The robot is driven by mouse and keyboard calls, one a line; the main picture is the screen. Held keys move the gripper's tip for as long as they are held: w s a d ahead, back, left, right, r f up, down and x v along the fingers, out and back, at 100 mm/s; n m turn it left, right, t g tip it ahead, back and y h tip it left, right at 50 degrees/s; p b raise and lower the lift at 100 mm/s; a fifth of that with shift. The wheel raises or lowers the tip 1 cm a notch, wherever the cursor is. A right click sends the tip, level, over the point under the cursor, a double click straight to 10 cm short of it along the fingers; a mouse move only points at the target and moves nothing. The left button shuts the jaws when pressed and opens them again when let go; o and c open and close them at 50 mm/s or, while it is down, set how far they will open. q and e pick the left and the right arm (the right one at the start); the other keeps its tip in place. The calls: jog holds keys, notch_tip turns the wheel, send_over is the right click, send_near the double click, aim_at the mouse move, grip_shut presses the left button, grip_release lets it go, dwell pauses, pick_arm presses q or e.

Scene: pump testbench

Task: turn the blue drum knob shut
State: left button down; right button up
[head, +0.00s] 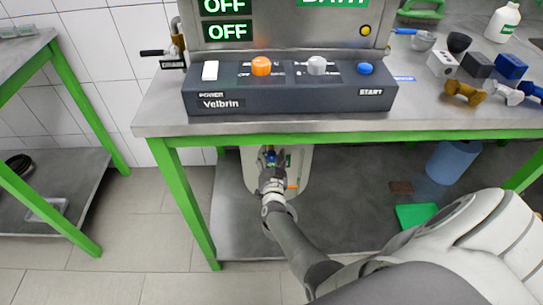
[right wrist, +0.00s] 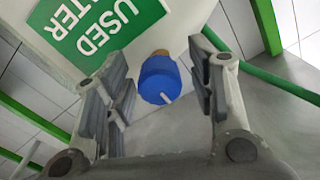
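The blue drum knob (right wrist: 158,78) shows in the right wrist view. It is a round blue cap with a white line on it, on a short brown stem out of the white drum (right wrist: 35,14). My right gripper (right wrist: 158,92) is open, with one finger on each side of the knob and a gap to both. In the head view the drum (head: 301,172) stands on the lower shelf under the bench. My right gripper (head: 270,168) is in front of it and hides most of the knob. My left gripper is not in view.
The bench's green front rail (head: 350,135) runs above my right forearm. A control box (head: 290,97) sits on the bench top. A blue bucket (head: 452,162) and a green tray (head: 416,216) stand to the right on the shelf. A green leg (head: 187,205) is left of the drum.

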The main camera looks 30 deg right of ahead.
jog(key=shift+s, duration=0.1)
jog(key=v, duration=0.7)
jog(key=shift+a, duration=0.15)
jog(key=shift+s, duration=0.1)
dwell(0.4)
